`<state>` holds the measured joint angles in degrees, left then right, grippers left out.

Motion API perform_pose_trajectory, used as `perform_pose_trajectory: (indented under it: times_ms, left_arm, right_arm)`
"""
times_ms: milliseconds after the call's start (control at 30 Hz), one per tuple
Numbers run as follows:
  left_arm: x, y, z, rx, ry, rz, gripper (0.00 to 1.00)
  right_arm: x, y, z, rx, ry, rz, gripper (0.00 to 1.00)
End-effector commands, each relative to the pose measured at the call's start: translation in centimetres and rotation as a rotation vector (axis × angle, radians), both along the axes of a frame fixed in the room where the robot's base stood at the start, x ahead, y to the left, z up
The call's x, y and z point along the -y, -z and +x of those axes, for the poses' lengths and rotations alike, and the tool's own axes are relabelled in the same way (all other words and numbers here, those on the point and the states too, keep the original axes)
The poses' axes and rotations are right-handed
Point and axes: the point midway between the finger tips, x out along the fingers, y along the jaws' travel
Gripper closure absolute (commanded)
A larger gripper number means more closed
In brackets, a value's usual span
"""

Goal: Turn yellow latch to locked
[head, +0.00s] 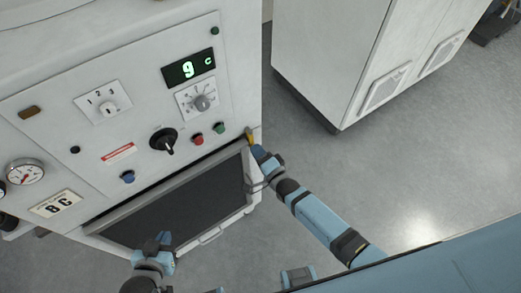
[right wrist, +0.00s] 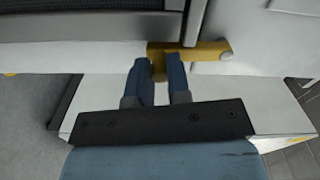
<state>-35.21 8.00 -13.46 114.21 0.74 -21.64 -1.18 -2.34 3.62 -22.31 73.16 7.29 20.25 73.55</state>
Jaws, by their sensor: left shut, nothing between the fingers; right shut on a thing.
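The yellow latch (head: 249,136) is at the right end of the top edge of the machine's dark front door (head: 178,212). In the right wrist view the latch (right wrist: 200,50) shows a flat yellow arm running to a round pivot at right, with a tab reaching down between the fingers. My right gripper (head: 256,149) is shut on the latch; its blue fingers (right wrist: 160,75) stand either side of the tab. My left gripper (head: 162,243) is shut and empty, in front of the lower part of the door.
The panel above holds a black rotary knob (head: 164,140), red (head: 197,139) and green (head: 218,128) buttons, and a green display (head: 188,68) reading 9 C. A white cabinet (head: 345,60) stands at the right. Grey floor is open between them.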

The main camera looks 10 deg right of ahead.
Motion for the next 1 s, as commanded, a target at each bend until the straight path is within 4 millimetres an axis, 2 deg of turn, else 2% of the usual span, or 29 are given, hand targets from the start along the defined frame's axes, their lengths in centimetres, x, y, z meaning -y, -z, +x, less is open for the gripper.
perform_pose_trajectory:
  times_ms: [667,700,800,1000]
  left_arm:
    - [-0.01,0.02,0.05,0.002,0.0,-0.001,1.0]
    - [-0.01,0.03,0.05,0.002,0.0,-0.001,1.0]
    - [-0.01,0.08,0.03,0.001,0.0,0.0,1.0]
    - [-0.01,0.17,-0.01,-0.001,0.0,0.0,1.0]
  right_arm:
    - [-0.37,0.08,-0.19,-0.026,0.0,0.066,1.0]
    - [-0.38,0.08,-0.19,-0.026,0.0,0.066,0.8]
    - [-0.38,0.07,-0.18,-0.026,0.0,0.065,0.57]
    - [-0.38,0.03,-0.15,-0.025,-0.001,0.065,0.57]
